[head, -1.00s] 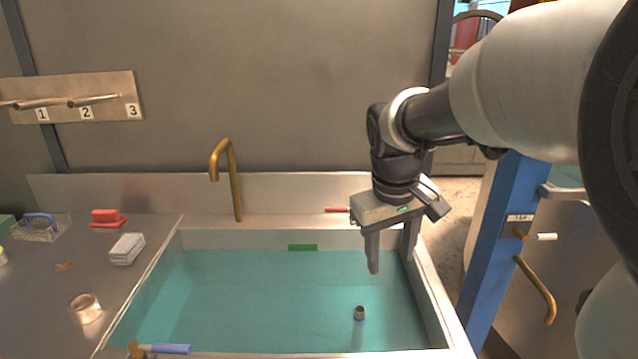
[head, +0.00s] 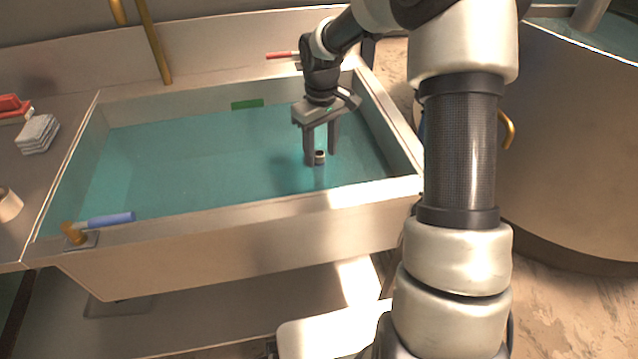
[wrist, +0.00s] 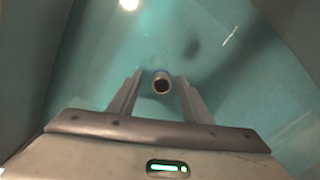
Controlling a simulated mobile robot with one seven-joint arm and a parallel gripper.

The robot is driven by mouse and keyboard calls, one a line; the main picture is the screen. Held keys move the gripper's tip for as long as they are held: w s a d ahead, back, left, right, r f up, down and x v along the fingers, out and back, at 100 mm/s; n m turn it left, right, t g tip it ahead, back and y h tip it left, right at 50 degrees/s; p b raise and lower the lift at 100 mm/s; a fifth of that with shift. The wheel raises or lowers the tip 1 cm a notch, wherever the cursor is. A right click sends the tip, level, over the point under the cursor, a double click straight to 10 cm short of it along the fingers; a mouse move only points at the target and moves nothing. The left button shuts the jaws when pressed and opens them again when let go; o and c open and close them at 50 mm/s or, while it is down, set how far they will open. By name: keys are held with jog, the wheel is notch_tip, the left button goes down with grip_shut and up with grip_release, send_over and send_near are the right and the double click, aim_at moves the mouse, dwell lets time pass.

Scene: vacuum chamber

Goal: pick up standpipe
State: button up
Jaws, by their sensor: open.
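The standpipe (head: 320,157) is a short, upright pipe with a pale rim and a dark open top, standing in the teal water of the sink basin. In the wrist view the standpipe (wrist: 161,84) shows from above, between the ends of my fingers and slightly beyond them. My gripper (head: 320,158) points down over the right part of the basin, its two fingers apart and beside the pipe's top. In the wrist view my gripper (wrist: 158,80) is open with nothing clamped. I cannot tell how far the pipe reaches below the water.
The sink's front rim (head: 240,205) and right wall edge close in the basin. A blue-handled valve (head: 105,221) sits on the front left rim. A brass faucet (head: 155,45) rises behind. A green block (head: 247,104) is on the back wall. Open water lies to the left.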

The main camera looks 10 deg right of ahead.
aim_at(319, 174)
jog(key=f, duration=0.3)
jog(key=f+b, duration=0.1)
jog(key=f, duration=0.2)
jog(key=f+b, duration=0.1)
jog(key=f, duration=0.1)
jog(key=shift+w+a+f, duration=0.1)
jog(key=shift+a+f, duration=0.15)
jog(key=shift+f, duration=0.15)
jog(key=shift+c, duration=0.6)
grip_shut()
